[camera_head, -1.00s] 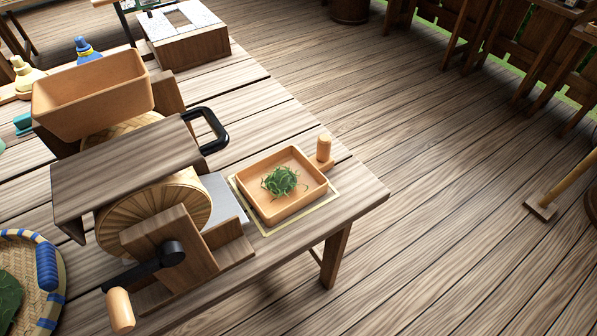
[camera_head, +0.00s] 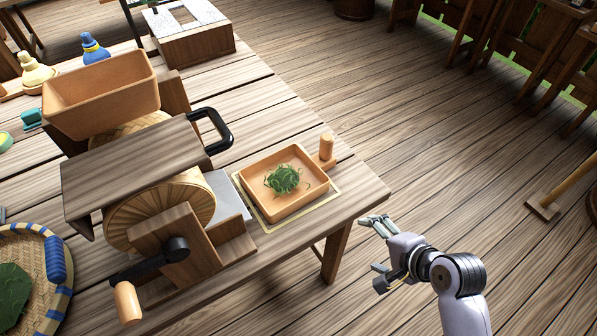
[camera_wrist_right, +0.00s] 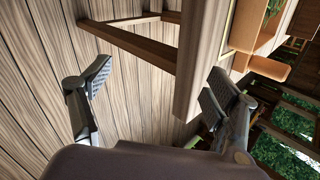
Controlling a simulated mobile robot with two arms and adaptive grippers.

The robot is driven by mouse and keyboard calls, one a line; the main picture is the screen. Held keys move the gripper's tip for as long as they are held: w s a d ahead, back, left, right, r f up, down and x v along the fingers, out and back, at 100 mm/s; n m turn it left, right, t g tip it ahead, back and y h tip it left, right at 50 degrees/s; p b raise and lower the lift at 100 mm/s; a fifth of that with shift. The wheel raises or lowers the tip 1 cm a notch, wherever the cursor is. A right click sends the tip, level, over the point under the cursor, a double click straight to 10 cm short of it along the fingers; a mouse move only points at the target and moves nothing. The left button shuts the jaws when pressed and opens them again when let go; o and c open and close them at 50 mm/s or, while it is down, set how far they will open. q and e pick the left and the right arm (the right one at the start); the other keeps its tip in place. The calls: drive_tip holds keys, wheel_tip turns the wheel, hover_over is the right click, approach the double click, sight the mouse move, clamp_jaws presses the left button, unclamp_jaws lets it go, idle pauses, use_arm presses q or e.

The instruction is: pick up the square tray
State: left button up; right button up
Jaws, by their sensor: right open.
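The square tray (camera_head: 290,211) is a shallow orange-brown wooden box with a pile of green leaves (camera_head: 284,179) in it. It sits near the table's right corner, with an upright wooden peg handle (camera_head: 327,147) at its far right side. My right gripper (camera_head: 372,246) is open and empty, off the table's edge to the right of and nearer than the tray. In the right wrist view the open fingers (camera_wrist_right: 160,90) show, with the table edge between them and part of the tray (camera_wrist_right: 245,27) at the top right. My left gripper is not in view.
A wooden rolling machine with a crank (camera_head: 150,260) and hopper (camera_head: 102,95) stands left of the tray. A woven basket (camera_head: 62,290) is at the lower left. The wooden table (camera_head: 345,195) ends just right of the tray; open plank floor lies beyond.

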drive_tip(key=w+a+r+m+t+y, duration=0.2)
drive_tip(key=w+r+m, duration=0.3)
drive_tip(key=w+m, duration=0.3)
drive_tip(key=m+t+y, duration=0.2)
drive_tip(key=m, duration=0.5)
approach(325, 158)
drive_tip(key=shift+h, duration=0.3)
drive_tip(key=x, duration=1.1)
drive_tip(key=shift+a+r+b, duration=0.1)
drive_tip(key=shift+b, duration=0.2)
drive_tip(key=shift+s, duration=0.1)
drive_tip(key=shift+c, duration=0.6)
drive_tip(key=shift+r, duration=0.1)
drive_tip(key=c, duration=1.3)
